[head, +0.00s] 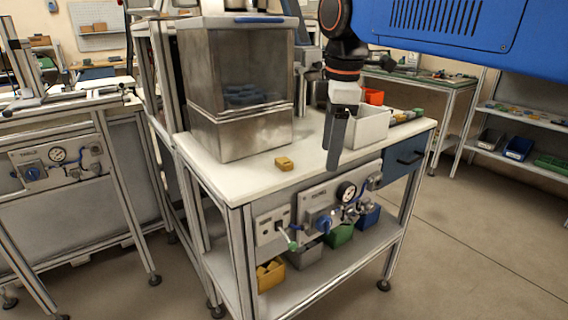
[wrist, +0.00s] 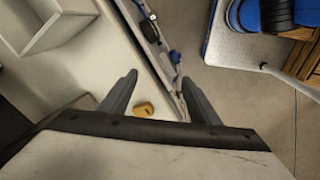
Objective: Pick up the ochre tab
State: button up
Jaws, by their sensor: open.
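The ochre tab (head: 284,163) is a small yellow-brown block lying on the white tabletop (head: 228,178) near its front edge, in front of the metal cabinet. It also shows in the wrist view (wrist: 144,108), between the two fingers and nearer the left one. My gripper (head: 333,160) is to the right of the tab in the head view, pointing down in front of the white bin. In the wrist view my gripper (wrist: 160,78) has its fingers spread apart with nothing held.
A metal cabinet with a clear window (head: 240,90) stands behind the tab. A white open bin (head: 370,126) is behind my gripper, with an orange-red box (head: 373,96) beyond it. A gauge panel (head: 325,205) hangs below the table's front edge. The tabletop around the tab is clear.

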aim_at(285, 160)
jog(key=w+a+r+n, duration=0.1)
jog(key=a, duration=0.2)
jog(key=w+a+r+n, duration=0.1)
jog(key=a+n, duration=0.1)
jog(key=a, duration=0.1)
jog(key=w+a+r+n, duration=0.1)
jog(key=a+r+n, duration=0.1)
jog(key=shift+w+a+g, duration=0.2)
jog(key=shift+a+g, duration=0.2)
jog(key=shift+w+a+r+n, duration=0.15)
jog(key=shift+a+n, duration=0.4)
jog(key=shift+n, duration=0.05)
jog(key=shift+d+f, duration=0.15)
jog(key=shift+f, duration=3.5)
jog(key=c, duration=1.1)
